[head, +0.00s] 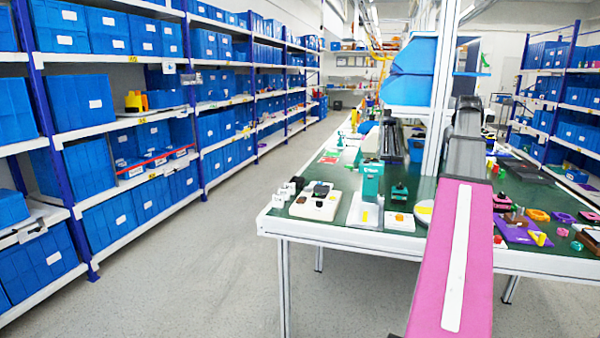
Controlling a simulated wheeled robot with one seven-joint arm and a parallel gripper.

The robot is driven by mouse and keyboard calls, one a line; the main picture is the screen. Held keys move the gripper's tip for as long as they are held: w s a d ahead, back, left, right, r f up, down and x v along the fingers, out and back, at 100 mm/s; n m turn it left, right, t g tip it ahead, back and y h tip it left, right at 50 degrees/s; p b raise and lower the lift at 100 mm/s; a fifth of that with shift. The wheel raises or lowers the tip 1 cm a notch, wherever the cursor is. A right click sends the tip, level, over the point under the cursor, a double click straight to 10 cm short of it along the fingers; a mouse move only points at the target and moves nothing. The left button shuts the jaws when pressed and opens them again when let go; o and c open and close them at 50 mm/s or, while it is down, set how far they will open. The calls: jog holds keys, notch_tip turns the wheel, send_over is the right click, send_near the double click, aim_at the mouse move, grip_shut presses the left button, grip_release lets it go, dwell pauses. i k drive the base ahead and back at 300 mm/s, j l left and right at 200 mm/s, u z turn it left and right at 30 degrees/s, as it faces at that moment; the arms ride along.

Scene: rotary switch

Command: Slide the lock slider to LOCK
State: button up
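I cannot make out the lock slider for certain in the head view. A cream box with dark parts on top (317,202) sits at the near left of the green-topped table (340,238). Beside it, a white base with a yellow mark (367,216) stands by an upright teal block (372,182). A small white plate with an orange knob (399,218) lies to its right. Labels and slider positions are too small to read. A long pink link with a white strip (459,260), likely my arm, covers part of the table. I cannot make out my gripper.
Shelves with blue bins (90,165) line the left, with a clear grey floor aisle (190,265) between. A white post (438,100) and blue bins (410,72) rise above the table. A purple plate (522,229) and several small coloured parts lie at the right.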

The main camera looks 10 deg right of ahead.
aim_at(498, 239)
jog(key=k, duration=0.95)
